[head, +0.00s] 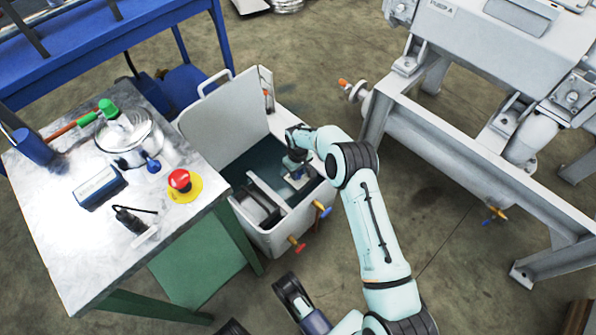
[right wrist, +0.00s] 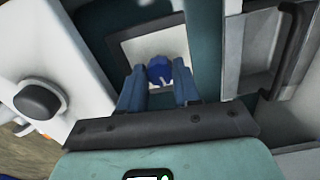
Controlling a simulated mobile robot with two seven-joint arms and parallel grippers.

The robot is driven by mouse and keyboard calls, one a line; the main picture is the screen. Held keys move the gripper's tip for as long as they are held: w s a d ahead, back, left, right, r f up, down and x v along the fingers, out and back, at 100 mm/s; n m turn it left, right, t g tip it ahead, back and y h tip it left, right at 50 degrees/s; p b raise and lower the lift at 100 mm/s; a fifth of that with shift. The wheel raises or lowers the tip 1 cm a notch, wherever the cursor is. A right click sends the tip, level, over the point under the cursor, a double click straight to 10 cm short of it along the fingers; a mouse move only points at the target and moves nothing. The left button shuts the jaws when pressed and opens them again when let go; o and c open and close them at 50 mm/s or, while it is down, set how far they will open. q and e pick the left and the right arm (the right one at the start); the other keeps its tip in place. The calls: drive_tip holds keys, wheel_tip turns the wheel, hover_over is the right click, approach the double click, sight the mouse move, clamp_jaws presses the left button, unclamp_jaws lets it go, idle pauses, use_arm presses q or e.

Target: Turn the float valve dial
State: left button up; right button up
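The float valve dial is a small round blue knob (right wrist: 159,69), seen in the right wrist view in front of a pale square plate (right wrist: 128,48). My right gripper (right wrist: 158,80) has its two blue fingers apart, one on each side of the dial, with little room between. I cannot tell whether they touch it. In the head view my right gripper (head: 296,174) reaches down into the open white tank (head: 262,240), over its right compartment. The dial is too small or hidden to make out there.
The tank's raised lid (head: 224,118) stands behind the gripper. Left is a metal-topped table (head: 70,240) with a red emergency button (head: 180,180), a glass-lidded pot (head: 130,140) and small tools. A grey machine frame (head: 470,150) stands to the right. Floor between is clear.

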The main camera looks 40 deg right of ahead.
drive_tip(key=shift+c, duration=1.1)
drive_tip(key=shift+m, duration=2.8)
drive_tip(key=o, duration=0.8)
